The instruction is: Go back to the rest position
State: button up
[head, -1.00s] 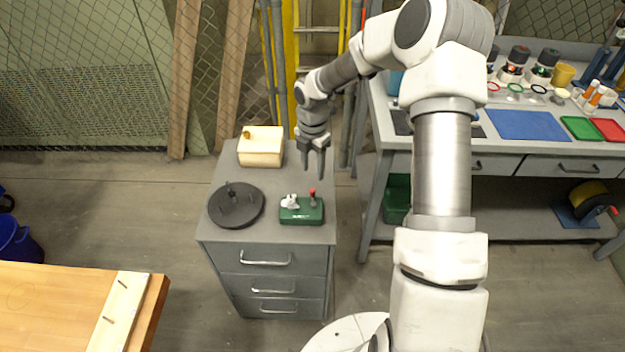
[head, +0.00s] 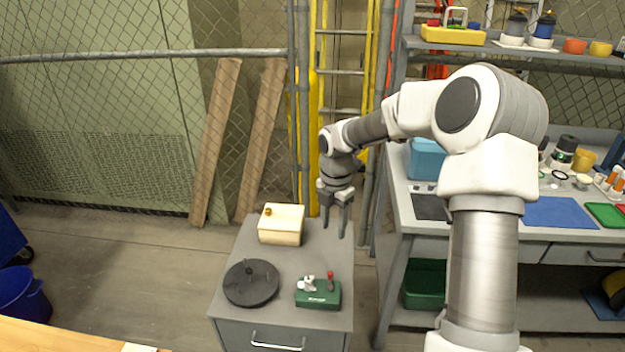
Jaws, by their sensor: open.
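My gripper (head: 335,230) hangs at the end of my arm with its fingers pointing down, open and empty. It is above the back right part of the grey drawer cabinet (head: 230,290). It is apart from the things on the cabinet top. A cream box (head: 281,228) with a small brass-coloured knob stands left of the gripper. A round black plate (head: 251,285) with short pegs lies at the front left. A green block (head: 318,297) with a white part and a red-topped lever (head: 331,280) stands in front of the gripper.
A grey workbench (head: 400,205) stands to the right, with a light blue bin (head: 427,158), mats and jars. Wooden planks (head: 215,140) and a yellow ladder (head: 318,120) stand behind the mesh fence. A blue bucket (head: 22,296) is at the far left. Floor left of the cabinet is clear.

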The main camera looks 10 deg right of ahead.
jog(key=s+r+m+t+h, duration=0.2)
jog(key=s+r+m+t, duration=0.1)
jog(key=s+r+m, duration=1.2)
jog(key=s+r+m+t+y, duration=0.2)
jog(key=s+r+m, duration=0.2)
jog(key=s+m, duration=0.6)
jog(key=s, duration=0.4)
jog(key=shift+s+a+r+t, duration=0.2)
jog(key=shift+a+t, duration=0.1)
jog(key=shift+a, duration=0.1)
jog(key=shift+w, duration=0.15)
